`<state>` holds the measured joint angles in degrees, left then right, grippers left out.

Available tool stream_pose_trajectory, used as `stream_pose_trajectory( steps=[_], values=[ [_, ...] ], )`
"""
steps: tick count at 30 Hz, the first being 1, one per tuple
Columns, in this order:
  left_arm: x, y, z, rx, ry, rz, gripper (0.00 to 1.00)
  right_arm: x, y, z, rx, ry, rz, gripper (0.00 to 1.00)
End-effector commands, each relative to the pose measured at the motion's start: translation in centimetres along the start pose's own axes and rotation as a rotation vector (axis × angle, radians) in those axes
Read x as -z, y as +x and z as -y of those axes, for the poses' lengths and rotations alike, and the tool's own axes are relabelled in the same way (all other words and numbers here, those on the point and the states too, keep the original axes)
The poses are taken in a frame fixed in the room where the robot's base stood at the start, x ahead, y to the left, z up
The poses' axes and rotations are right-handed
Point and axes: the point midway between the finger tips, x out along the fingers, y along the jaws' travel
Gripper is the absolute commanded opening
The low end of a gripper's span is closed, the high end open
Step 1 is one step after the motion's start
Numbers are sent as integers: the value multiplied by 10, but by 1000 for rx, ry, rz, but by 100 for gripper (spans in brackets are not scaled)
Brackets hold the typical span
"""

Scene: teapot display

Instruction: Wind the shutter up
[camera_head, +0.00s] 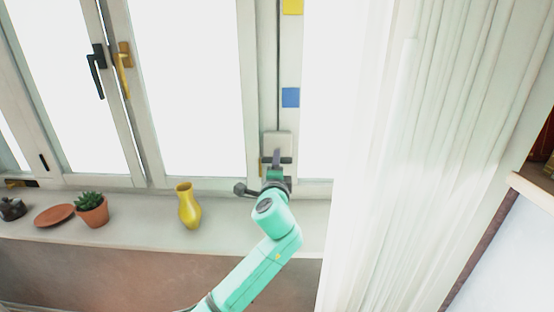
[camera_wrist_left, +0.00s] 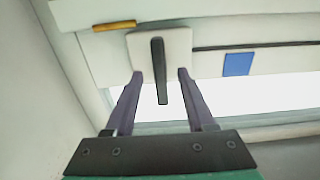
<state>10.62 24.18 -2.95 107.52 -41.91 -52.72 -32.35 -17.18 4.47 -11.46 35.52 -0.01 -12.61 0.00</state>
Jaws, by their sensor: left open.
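A pale winder box (camera_head: 277,141) is fixed on the window post in the head view, with a dark line running up from it. In the left wrist view the pale box (camera_wrist_left: 180,42) carries a dark straight handle (camera_wrist_left: 158,65). My left gripper (camera_head: 276,162) is at the box's lower part, partly covering it. In the left wrist view its two purple fingers (camera_wrist_left: 160,74) are open, one on each side of the handle, with visible gaps. No shutter slats can be made out against the bright panes. My right gripper is not in view.
A yellow vase (camera_head: 188,208), a potted plant (camera_head: 92,211) and a terracotta dish (camera_head: 55,215) stand on the sill left of my arm. A white curtain (camera_head: 420,150) hangs at right. Window handles (camera_head: 96,70) stick out at upper left. A blue square (camera_head: 290,97) is above the box.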

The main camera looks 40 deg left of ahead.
Motion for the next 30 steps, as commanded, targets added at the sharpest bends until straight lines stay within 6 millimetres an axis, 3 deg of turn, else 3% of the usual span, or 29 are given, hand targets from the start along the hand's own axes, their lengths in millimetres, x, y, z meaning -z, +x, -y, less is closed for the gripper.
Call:
stream_pose_trajectory(
  steps=[4,12,13,17,30],
  values=[
    [0,21,1,1,1,1,55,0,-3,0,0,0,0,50],
    [0,25,0,1,1,-1,55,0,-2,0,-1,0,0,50],
    [0,25,0,1,1,-1,51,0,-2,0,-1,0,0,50],
    [0,25,-1,0,1,0,1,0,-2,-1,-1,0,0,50],
    [0,24,-2,-1,-53,0,0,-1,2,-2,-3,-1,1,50]
  ],
)
